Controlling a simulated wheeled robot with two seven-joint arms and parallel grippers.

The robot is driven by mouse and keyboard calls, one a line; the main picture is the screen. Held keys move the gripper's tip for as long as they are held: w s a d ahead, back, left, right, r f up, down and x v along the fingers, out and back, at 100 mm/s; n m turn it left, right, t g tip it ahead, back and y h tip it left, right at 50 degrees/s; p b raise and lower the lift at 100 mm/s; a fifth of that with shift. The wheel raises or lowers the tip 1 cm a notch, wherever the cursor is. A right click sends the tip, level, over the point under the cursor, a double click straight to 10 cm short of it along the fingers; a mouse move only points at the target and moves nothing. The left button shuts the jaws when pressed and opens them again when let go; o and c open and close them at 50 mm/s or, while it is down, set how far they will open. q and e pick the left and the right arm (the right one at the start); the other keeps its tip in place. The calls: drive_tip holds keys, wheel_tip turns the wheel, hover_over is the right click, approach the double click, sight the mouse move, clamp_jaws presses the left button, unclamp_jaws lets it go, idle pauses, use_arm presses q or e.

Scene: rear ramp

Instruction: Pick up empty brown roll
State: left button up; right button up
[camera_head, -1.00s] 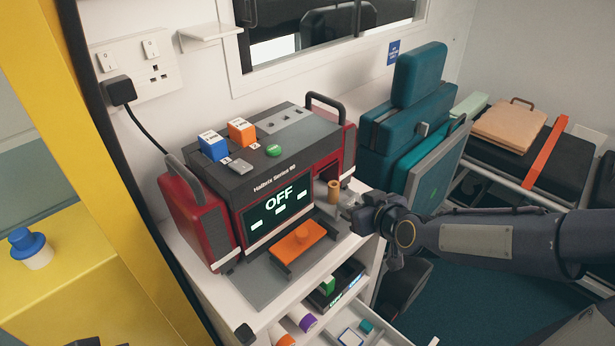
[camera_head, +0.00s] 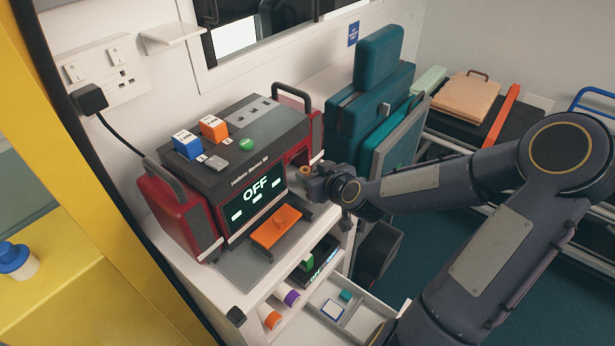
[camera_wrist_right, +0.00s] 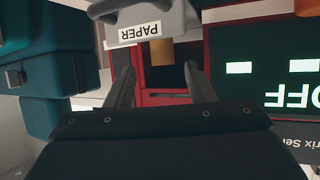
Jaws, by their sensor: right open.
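The empty brown roll (camera_head: 305,169) stands at the right end of the machine's front in the head view, partly hidden by my right gripper. In the upside-down right wrist view, the brown roll (camera_wrist_right: 160,52) shows against the grey holder labelled PAPER (camera_wrist_right: 147,27). My right gripper (camera_head: 317,183) is beside the roll in the head view. In the right wrist view, the right gripper (camera_wrist_right: 160,80) is open and empty, with the roll ahead, roughly between its fingertips. The exact gap to the roll cannot be told. My left gripper is not in view.
The red and grey machine (camera_head: 265,140) shows OFF on its screen. Below, an open drawer (camera_head: 345,318) holds small items. Teal cases (camera_head: 370,110) stand behind my right arm.

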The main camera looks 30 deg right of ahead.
sight(306, 171)
drive_tip(key=shift+x, duration=2.3)
drive_tip(key=shift+s+f, duration=0.1)
drive_tip(key=shift+f, duration=0.05)
drive_tip(key=shift+a, duration=0.1)
drive_tip(key=c, duration=1)
drive_tip(key=shift+c, duration=0.2)
